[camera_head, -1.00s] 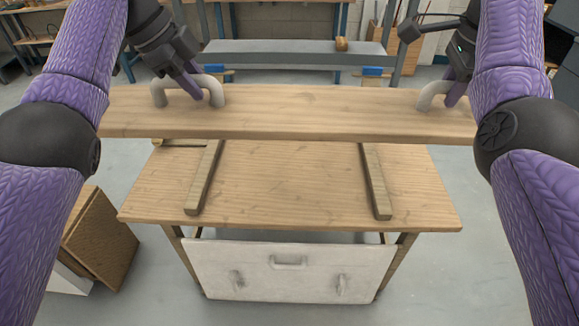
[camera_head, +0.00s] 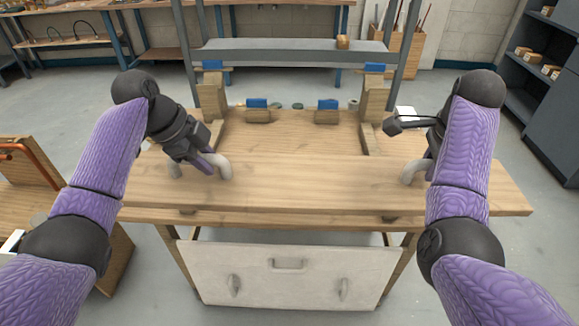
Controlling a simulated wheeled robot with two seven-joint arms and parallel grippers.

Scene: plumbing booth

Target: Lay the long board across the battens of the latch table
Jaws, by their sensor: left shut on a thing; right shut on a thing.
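The long board (camera_head: 320,190) spans the latch table (camera_head: 290,135) from left to right, and its right end overhangs the table. Front tips of the left batten (camera_head: 188,211) and right batten (camera_head: 390,218) show just under its front edge. The board looks level, on or very close above the battens; I cannot tell whether it touches. My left gripper (camera_head: 208,164) is shut on the board's left pale handle (camera_head: 225,170). My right gripper (camera_head: 431,168) is shut on the right handle (camera_head: 411,170), partly hidden by the arm.
Wooden blocks with blue latches (camera_head: 257,103) stand along the table's back, beyond the board. A grey shelf (camera_head: 290,47) spans behind. A wooden panel with an orange pipe (camera_head: 35,150) stands at left.

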